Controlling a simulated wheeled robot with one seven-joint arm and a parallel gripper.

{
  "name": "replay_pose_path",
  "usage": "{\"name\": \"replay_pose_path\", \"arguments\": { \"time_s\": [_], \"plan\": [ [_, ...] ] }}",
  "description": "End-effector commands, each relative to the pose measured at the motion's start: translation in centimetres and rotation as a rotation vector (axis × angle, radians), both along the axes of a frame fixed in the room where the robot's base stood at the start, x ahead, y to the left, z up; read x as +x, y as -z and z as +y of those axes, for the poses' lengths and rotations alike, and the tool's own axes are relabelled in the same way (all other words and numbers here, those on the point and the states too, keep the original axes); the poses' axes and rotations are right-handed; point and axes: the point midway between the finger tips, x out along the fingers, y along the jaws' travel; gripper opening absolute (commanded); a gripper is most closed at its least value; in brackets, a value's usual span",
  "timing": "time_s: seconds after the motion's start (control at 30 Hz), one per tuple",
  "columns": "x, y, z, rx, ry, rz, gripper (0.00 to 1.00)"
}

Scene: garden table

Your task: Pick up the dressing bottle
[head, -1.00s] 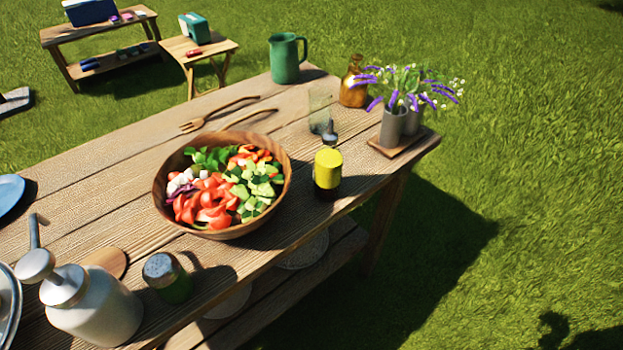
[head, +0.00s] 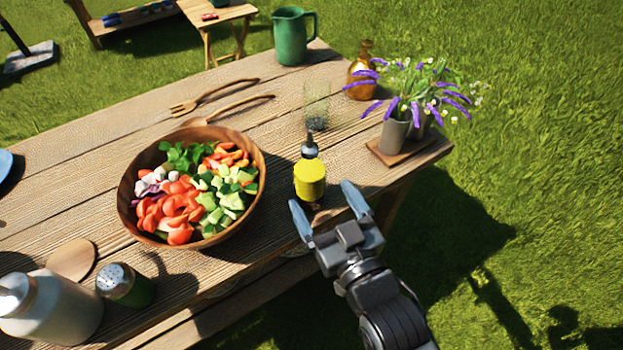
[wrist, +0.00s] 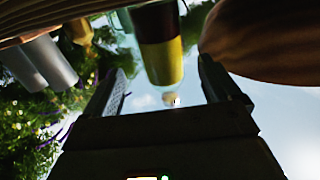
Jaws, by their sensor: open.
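In the wrist view the bottle (wrist: 161,45) appears upside down, lined up with the gap between the fingers. My gripper (head: 323,202) is open and empty at the table's front edge, its two blue-grey fingertips close to the near side of the bottle. In the wrist view my gripper (wrist: 162,82) shows one finger to each side of the bottle. I cannot tell whether the tips reach past it.
A wooden salad bowl (head: 124,201) stands left of the bottle. A clear glass (head: 317,100) is just behind it. Flower vases (head: 394,134) stand on a small board to the right, with an amber bottle (head: 362,80) and green jug (head: 290,38) farther back. A shaker (head: 127,287) is front left.

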Motion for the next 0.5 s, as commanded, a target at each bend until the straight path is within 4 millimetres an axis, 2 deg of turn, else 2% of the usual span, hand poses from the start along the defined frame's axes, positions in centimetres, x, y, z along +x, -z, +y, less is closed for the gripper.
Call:
{"name": "replay_pose_path", "arguments": {
  "time_s": [0.33,0.5],
  "plan": [
    [3.2,-0.3,1.6,0.001,0.001,-0.002,0.9],
    [5.3,-0.3,2.8,0.001,0.0,-0.002,0.9]
  ]
}}
